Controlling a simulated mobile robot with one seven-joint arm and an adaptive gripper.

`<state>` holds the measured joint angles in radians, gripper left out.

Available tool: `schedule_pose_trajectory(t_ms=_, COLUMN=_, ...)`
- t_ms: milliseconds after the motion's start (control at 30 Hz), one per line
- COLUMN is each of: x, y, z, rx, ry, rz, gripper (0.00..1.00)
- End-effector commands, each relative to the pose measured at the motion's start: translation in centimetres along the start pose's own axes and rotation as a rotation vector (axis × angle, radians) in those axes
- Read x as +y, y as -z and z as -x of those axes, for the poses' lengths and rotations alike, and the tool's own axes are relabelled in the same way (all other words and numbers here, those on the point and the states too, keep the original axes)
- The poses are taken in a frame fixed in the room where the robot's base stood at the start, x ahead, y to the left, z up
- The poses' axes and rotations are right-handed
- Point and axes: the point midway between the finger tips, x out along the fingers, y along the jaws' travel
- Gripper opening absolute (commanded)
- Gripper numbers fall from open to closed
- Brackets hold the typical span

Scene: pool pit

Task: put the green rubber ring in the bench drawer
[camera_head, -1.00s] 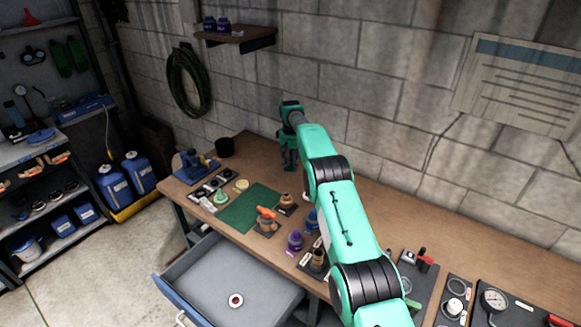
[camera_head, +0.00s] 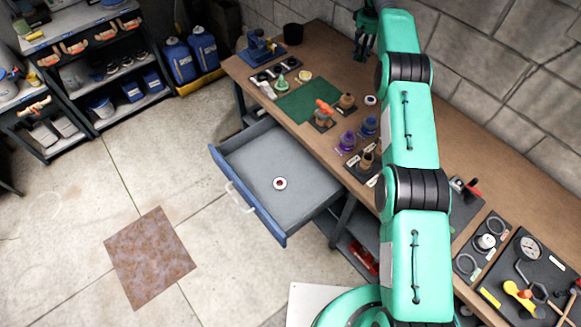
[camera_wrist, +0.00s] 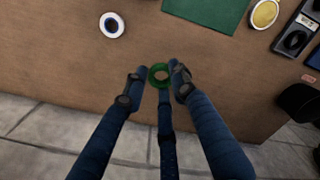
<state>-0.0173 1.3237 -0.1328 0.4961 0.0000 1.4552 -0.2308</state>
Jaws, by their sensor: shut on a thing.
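The green rubber ring (camera_wrist: 158,75) is held between the fingertips of my gripper (camera_wrist: 159,80) in the wrist view, with bare brown bench top behind it. In the head view my gripper (camera_head: 362,45) is at the back of the bench near the wall, partly cut by the top edge; the ring cannot be made out there. The bench drawer (camera_head: 310,197) is pulled open at the front of the bench. A small white and red ring (camera_head: 280,183) lies in it.
Tool trays (camera_head: 525,265) are at right. The floor before the drawer is clear, with a rusty plate (camera_head: 150,257).

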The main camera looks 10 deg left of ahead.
Motion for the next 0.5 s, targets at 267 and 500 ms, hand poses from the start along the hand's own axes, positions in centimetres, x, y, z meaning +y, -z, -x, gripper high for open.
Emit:
schedule_pose_trajectory(t_ms=267, x=-2.9, y=0.0, z=0.6, rx=0.001, ry=0.000, rz=0.029, gripper=0.16)
schedule_pose_trajectory(t_ms=500, x=-7.1, y=-0.5, z=1.2, rx=0.001, ry=0.000, rz=0.072, gripper=0.16)
